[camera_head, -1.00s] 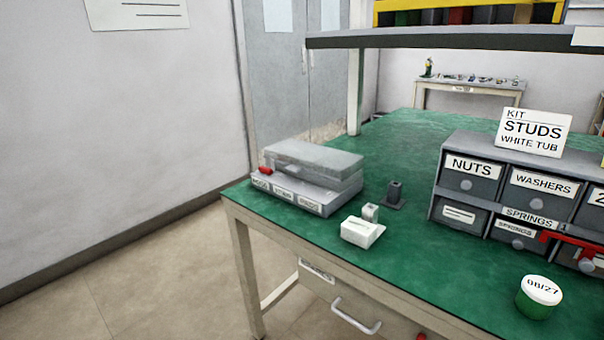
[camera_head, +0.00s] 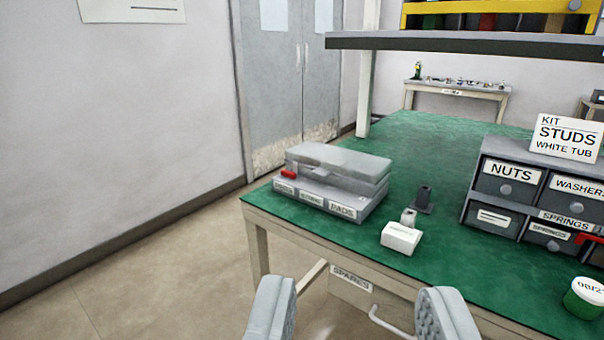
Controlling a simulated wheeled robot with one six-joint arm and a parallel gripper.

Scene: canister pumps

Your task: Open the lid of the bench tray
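The bench tray (camera_head: 314,199) is a low grey box with several labelled sections along its front, one reading PADS. It sits at the near left corner of the green bench top. Its grey lid (camera_head: 338,160) lies over it, with a small tab at the front edge and a red piece (camera_head: 288,174) at the left. The lid looks closed or nearly so; I cannot tell if it is fully seated. My gripper (camera_head: 352,312) is open and empty at the bottom of the view, its two grey fingers wide apart, in front of the bench and short of the tray.
A white block (camera_head: 401,237) and a dark post (camera_head: 423,199) stand right of the tray. A drawer cabinet (camera_head: 507,190), a kit sign (camera_head: 566,138) and a green tub (camera_head: 585,298) are further right. A shelf (camera_head: 460,42) overhangs the bench. A SPARES drawer (camera_head: 351,285) is below.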

